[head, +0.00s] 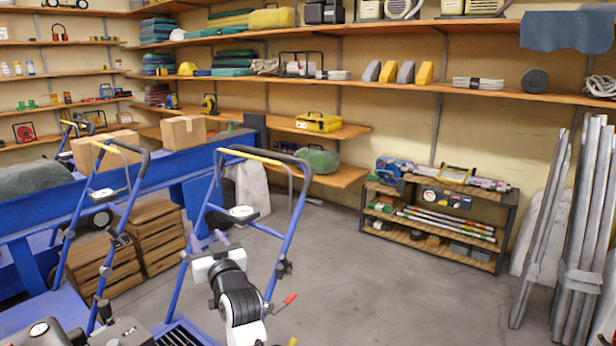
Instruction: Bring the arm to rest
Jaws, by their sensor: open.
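Part of my white and black arm (238,300) rises at the lower middle of the head view, bent and close to the blue handle frame of an aerator (290,235). From this view I cannot tell whether it touches the frame. My gripper's fingers do not show. A second blue aerator (115,225) stands to the left, with its handle upright.
Wooden crates (150,235) and a blue bench or trailer (180,165) holding cardboard boxes (183,131) stand behind the aerators. A low shelf rack (430,225) and leaning metal poles (575,250) are at right. The concrete floor (400,300) between is clear.

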